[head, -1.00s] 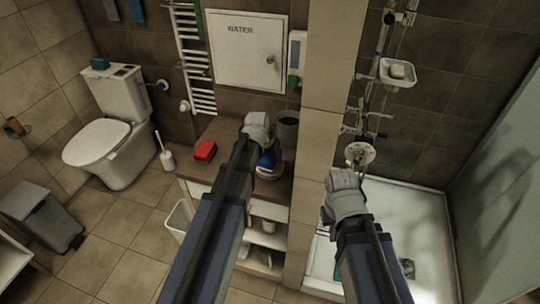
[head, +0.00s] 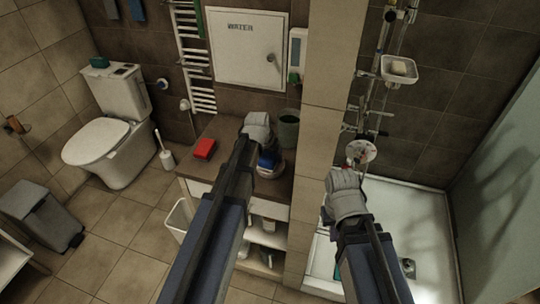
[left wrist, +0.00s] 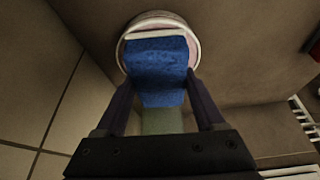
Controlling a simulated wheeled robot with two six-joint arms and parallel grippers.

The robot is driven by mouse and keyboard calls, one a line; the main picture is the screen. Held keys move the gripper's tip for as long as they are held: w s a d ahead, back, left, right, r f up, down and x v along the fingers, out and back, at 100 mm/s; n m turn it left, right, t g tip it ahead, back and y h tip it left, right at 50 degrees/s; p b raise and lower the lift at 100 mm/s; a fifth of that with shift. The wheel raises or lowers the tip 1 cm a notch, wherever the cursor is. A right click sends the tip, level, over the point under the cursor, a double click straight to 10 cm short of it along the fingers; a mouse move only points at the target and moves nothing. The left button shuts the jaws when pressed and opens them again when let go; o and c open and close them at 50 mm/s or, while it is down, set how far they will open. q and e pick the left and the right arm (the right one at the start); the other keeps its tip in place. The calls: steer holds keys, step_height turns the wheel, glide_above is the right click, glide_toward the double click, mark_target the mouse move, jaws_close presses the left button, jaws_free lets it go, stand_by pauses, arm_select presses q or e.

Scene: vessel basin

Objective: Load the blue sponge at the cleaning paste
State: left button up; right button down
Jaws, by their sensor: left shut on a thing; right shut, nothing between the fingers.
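My left gripper (head: 260,143) is shut on the blue sponge (head: 267,159) at the counter's right part. In the left wrist view, the sponge (left wrist: 158,68) is between the two fingers, and its far end overlaps a round, pale pinkish tub (left wrist: 126,43), which looks like the cleaning paste. The tub (head: 272,174) also shows under the sponge in the head view. The sponge hides most of the inside, so I cannot tell whether it touches the paste. My right gripper (head: 345,190) is shut and empty, in front of the shower; its fingertips are poorly seen.
A red block (head: 204,148) lies left on the brown counter (head: 228,130). A dark cup (head: 288,130) stands behind the tub. A tiled pillar (head: 320,110) rises between counter and shower. A soap dish (head: 398,70) hangs on the shower rail. The toilet (head: 97,143) is at left.

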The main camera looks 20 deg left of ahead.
arm_select(q)
steer(key=shift+s+f+b, duration=0.1)
steer(key=shift+f+b, duration=0.35)
steer(key=shift+f, duration=0.05)
stand_by(1.3)
step_height(320, 180, up, 7)
steer(key=p, duration=0.7)
